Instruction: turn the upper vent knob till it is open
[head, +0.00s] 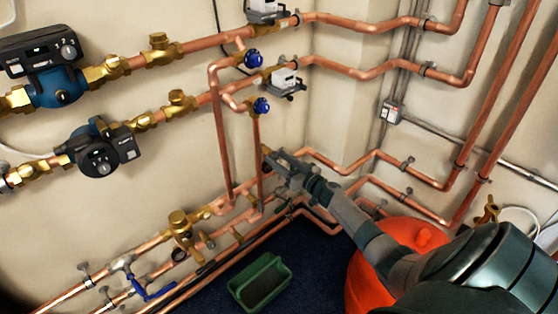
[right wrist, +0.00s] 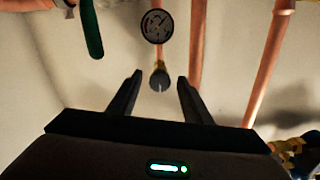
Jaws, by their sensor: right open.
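Two blue round knobs sit on copper branches at the wall in the head view, an upper blue knob (head: 253,57) and a lower blue knob (head: 261,105). My right gripper (head: 269,156) is below both, close to the vertical pipe under the lower knob, and touches neither. In the right wrist view its two fingers (right wrist: 158,95) are apart with nothing held. A small dark-and-brass fitting (right wrist: 160,77) shows between and beyond the fingertips. A dark round disc (right wrist: 156,26) is above it in that picture. I cannot tell whether that disc is one of the knobs. My left gripper is not in view.
Copper pipes (head: 340,68) run along both walls and close to my right arm. Pumps (head: 98,155) are at left. A green tray (head: 260,283) lies on the dark floor, and an orange-red vessel (head: 397,240) stands beside my arm. A green handle (right wrist: 92,28) shows in the wrist view.

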